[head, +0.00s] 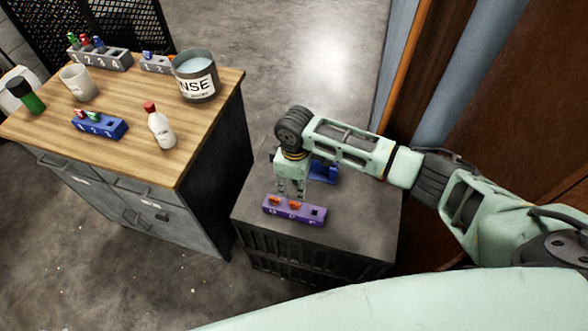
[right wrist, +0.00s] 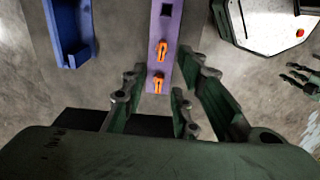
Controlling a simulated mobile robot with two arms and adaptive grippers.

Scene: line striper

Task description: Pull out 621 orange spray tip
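A purple rack (head: 305,217) with lettered sockets stands on the small dark cabinet. Two orange spray tips sit upright in it, one at the left end (head: 274,200) and one in the middle (head: 294,205); the right socket is empty. In the right wrist view, the nearer orange tip (right wrist: 157,83) and the farther one (right wrist: 162,50) show in the purple rack (right wrist: 166,28). I cannot read any 621 mark. My right gripper (head: 291,190) points down just above and behind the rack; its fingers (right wrist: 165,92) are apart and empty. Finger-like parts at the wrist view's right edge (right wrist: 303,80) look like my left gripper.
A blue holder (head: 323,173) stands behind the purple rack, beside my right gripper. The wooden workbench (head: 130,135) at left bears a metal pot (head: 196,88), a white bottle (head: 161,130), a blue rack (head: 98,127) and grey racks. The cabinet's front right top (head: 360,235) is clear.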

